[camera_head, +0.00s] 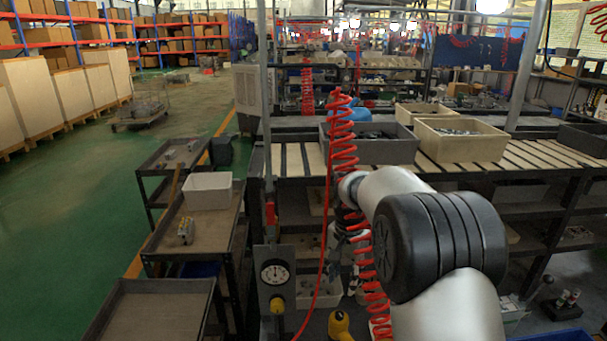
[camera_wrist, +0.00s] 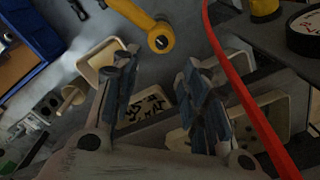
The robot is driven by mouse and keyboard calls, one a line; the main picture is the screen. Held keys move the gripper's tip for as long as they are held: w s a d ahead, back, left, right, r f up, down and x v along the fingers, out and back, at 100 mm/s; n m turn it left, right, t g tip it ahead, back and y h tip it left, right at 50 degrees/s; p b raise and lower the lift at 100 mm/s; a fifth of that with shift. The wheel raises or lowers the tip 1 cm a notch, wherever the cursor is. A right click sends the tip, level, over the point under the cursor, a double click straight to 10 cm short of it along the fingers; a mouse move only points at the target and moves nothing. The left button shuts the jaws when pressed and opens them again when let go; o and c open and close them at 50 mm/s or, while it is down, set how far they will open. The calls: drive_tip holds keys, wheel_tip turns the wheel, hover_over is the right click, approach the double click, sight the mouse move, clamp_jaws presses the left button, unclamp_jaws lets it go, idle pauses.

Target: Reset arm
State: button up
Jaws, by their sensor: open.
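My arm (camera_head: 440,245) reaches out over the workbench area in the head view. My gripper (camera_wrist: 160,80) is open in the wrist view, with its two dark finger pads apart and nothing held between them. In the head view the gripper is partly hidden behind the red coiled hose. A small metallic block (camera_head: 185,230) sits on the near cart at left. Two more small blocks, one at the front (camera_head: 171,154) and one behind (camera_head: 192,145), lie on the farther cart.
The red coiled hose (camera_head: 343,140) hangs right by the arm. A gauge panel (camera_head: 274,285) stands left of it. A white bin (camera_head: 208,190) is on the cart. A yellow-handled tool (camera_wrist: 148,26) and pale bins (camera_wrist: 265,95) lie below the gripper. Green floor at left is open.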

drive_tip(key=s+r+n+t+b, duration=0.1)
drive_tip(key=s+r+n, duration=0.1)
drive_tip(key=s+r, duration=0.55)
drive_tip(key=s+r+n+t+b, duration=0.15)
drive_tip(key=s+r, duration=0.25)
drive_tip(key=s, duration=0.6)
drive_tip(key=s+f+n+t+b, duration=0.1)
drive_tip(key=s+f+n, duration=0.1)
drive_tip(key=s, duration=0.7)
drive_tip(key=s+d+f+n+t+b, duration=0.1)
drive_tip(key=s+f+n, duration=0.1)
drive_tip(key=s, duration=0.6)
drive_tip(key=shift+s+f+n, duration=0.25)
drive_tip(key=shift+s+n, duration=0.1)
drive_tip(key=shift+n, duration=0.1)
